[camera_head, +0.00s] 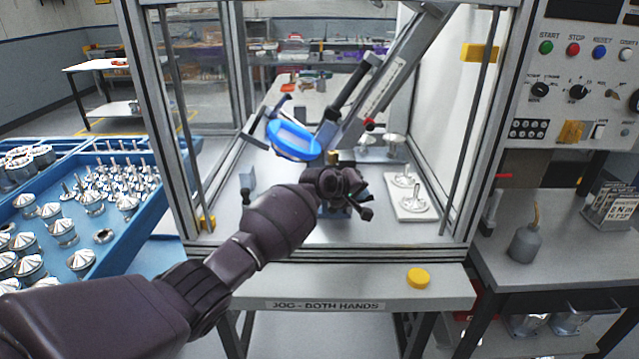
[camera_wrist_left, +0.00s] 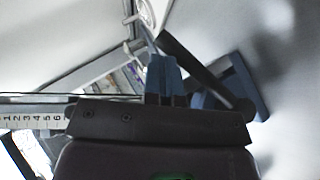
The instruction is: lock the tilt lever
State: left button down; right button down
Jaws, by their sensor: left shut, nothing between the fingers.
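My left gripper (camera_head: 348,192) reaches into the glazed enclosure and is shut and empty. Its blue-grey fingertips show together in the left wrist view (camera_wrist_left: 163,78). A dark lever with a ball end (camera_head: 366,214) shows just below the gripper in the head view; it looks like the tilt lever. In the left wrist view a dark bar (camera_wrist_left: 205,72) slants down to the right, close beside the fingers; contact cannot be told. The slanted machine column (camera_head: 385,85) stands behind, with a blue disc (camera_head: 293,140) on its left. My wrist hides part of the fixture. My right gripper is not in view.
Enclosure posts (camera_head: 163,120) flank the opening. A white plate (camera_head: 411,200) with metal parts lies to the right inside. A yellow button (camera_head: 418,278) sits on the front ledge. Blue trays of housings (camera_head: 140,225) stand left, and a grey bench (camera_head: 570,235) stands right.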

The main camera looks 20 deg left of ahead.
pick_arm(q)
jog(key=shift+s+f, duration=0.1)
jog(key=shift+s, duration=0.05)
jog(key=p+v, duration=0.1)
jog(key=v, duration=0.9)
jog(key=shift+s+a+r, duration=0.2)
jog(key=shift+r, duration=0.15)
notch_tip(320, 180, up, 5)
jog(key=m+t, duration=0.4)
jog(key=m, duration=0.2)
jog(key=s+a+f+y, duration=0.2)
jog(key=s+a+f, duration=0.1)
jog(key=s+f, duration=0.7)
jog(key=s+a+f+m+g+y, duration=0.1)
jog(key=s+a+f, duration=0.3)
jog(key=s+f, duration=0.6)
jog(key=s+a+f+g+y, duration=0.1)
jog(key=s+a+f+y, duration=0.3)
jog(key=s+f, duration=0.7)
jog(key=s, duration=0.8)
jog(key=shift+s+m, duration=0.3)
jog(key=shift+s, duration=0.1)
